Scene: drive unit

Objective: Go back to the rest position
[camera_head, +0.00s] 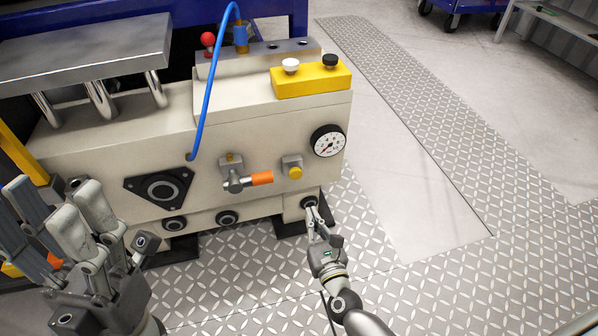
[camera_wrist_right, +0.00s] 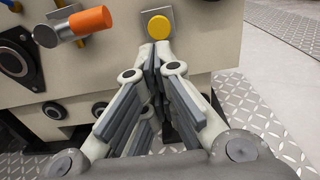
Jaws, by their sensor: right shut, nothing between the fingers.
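The beige drive unit (camera_head: 270,135) fills the left and middle of the head view. My right gripper (camera_head: 311,212) is shut and empty at the unit's lower right corner, its fingertips by a round black port (camera_head: 309,201). I cannot tell whether they touch it. In the right wrist view the fingers (camera_wrist_right: 155,50) meet just below a yellow button (camera_wrist_right: 157,26). My left gripper (camera_head: 62,205) is large at the lower left of the head view, with its fingers spread apart and nothing seen between them.
An orange-handled valve (camera_head: 260,178) and a gauge (camera_head: 327,141) stick out from the unit's front. A yellow button box (camera_head: 311,80) sits on top. A blue hose (camera_head: 208,85) arches over the front. Bare floor plate (camera_head: 490,210) lies to the right.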

